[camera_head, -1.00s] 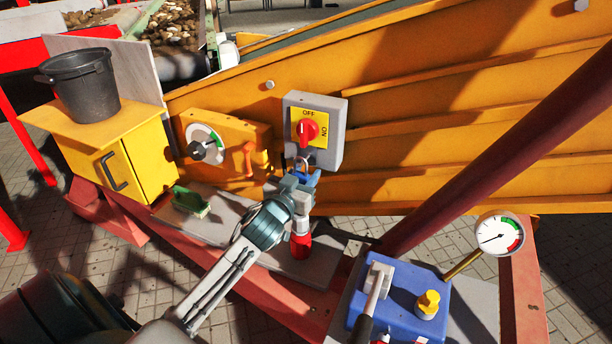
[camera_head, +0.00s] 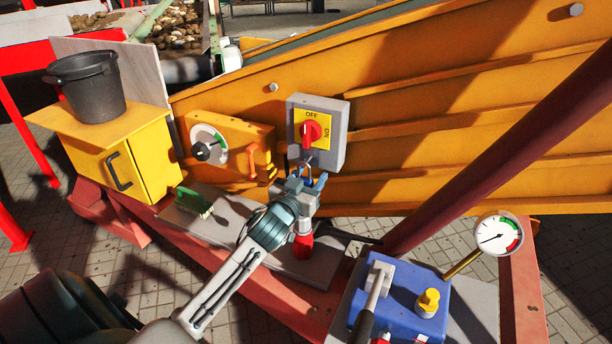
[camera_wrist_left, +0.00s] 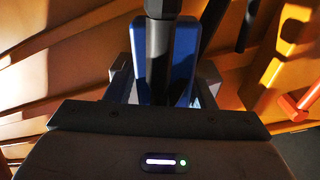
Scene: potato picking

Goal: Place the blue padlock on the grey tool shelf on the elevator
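The blue padlock (camera_head: 308,172) hangs by its shackle below the grey switch box (camera_head: 335,152) with the red knob. In the left wrist view the padlock (camera_wrist_left: 184,62) is upright between my fingers, partly covered by a dark bar. My left gripper (camera_head: 307,184) is open around the padlock's lower part, one finger at each side; the wrist view does not clearly show contact. The grey tool shelf (camera_head: 322,264) lies below, partly behind my arm. A green brush-like tool (camera_head: 195,201) and a red bottle-like thing (camera_head: 303,246) are on it. My right gripper is not in view.
A yellow cabinet (camera_head: 152,160) with a black bucket (camera_head: 92,86) stands left. An orange panel with a dial (camera_head: 209,144) is left of the switch box. A blue lever box (camera_head: 405,300), a gauge (camera_head: 497,234) and a dark red post (camera_head: 500,135) are right.

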